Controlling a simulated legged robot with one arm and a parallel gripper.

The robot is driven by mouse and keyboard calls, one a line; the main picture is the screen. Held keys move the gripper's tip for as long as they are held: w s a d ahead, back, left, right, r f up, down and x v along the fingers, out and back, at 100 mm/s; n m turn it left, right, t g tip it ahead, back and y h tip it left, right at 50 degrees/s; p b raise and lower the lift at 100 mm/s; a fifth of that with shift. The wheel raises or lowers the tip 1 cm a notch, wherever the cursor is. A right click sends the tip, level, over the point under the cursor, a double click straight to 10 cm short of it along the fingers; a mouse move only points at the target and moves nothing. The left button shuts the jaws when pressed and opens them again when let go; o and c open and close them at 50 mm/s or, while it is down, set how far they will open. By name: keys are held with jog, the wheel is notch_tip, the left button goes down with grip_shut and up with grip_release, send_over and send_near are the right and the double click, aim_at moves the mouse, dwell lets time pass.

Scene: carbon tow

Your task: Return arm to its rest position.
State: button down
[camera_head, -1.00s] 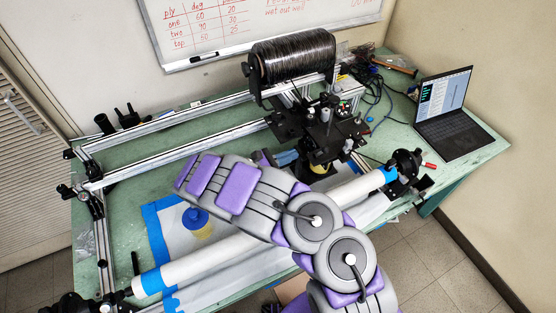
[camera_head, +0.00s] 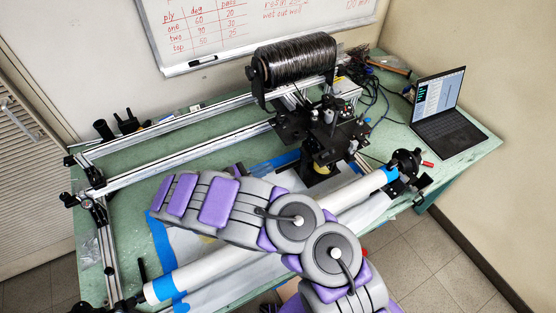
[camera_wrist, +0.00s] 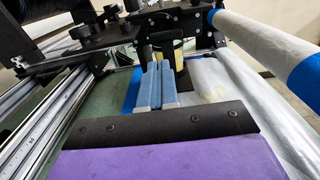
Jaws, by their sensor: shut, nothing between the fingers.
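My gripper (camera_wrist: 158,68) shows in the wrist view with its two blue fingers side by side, shut and empty. The fingers point toward the black winding carriage (camera_wrist: 150,25) and lie above the covered table, apart from the white tube (camera_wrist: 265,40). In the head view my arm is folded across the front of the table, its purple and grey links passing over the white tube (camera_head: 345,193). In that view the arm largely hides the gripper area. A yellow cup-like part (camera_wrist: 178,52) sits under the carriage, beyond the fingertips.
The carbon tow spool (camera_head: 293,60) stands above the carriage. Metal rails (camera_head: 180,128) run along the left and back. A laptop (camera_head: 445,112) stands open at the right. White sheeting edged with blue tape (camera_head: 160,240) lies under the arm. The table's left part is fairly clear.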

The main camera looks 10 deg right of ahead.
jog(key=s+d+r+m+g+y, duration=0.2)
jog(key=s+d+r+m+g, duration=0.4)
jog(key=d+r, duration=0.3)
jog(key=s+d+r+m+g+y, duration=0.1)
jog(key=s+d+r+m+g, duration=0.2)
jog(key=d+r+m+g, duration=0.5)
jog(key=s+d+r+m+t+y, duration=0.1)
jog(key=s+d+r+m+y, duration=0.15)
jog(key=s, duration=0.35)
jog(key=s+d+r+m+t+y, duration=0.1)
jog(key=s+d+r+m+y, duration=0.1)
jog(key=s+d+y, duration=0.35)
jog(key=s+a+f+m+t+y, duration=0.1)
jog(key=s+a+m+t+y, duration=0.2)
jog(key=s+a, duration=0.8)
jog(key=s+m+y, duration=0.1)
jog(key=s+y, duration=0.1)
jog(key=s, duration=0.1)
jog(key=shift+s+f+y+b, duration=0.15)
jog(key=shift+s+y+b, duration=0.15)
jog(key=shift+s+y, duration=0.1)
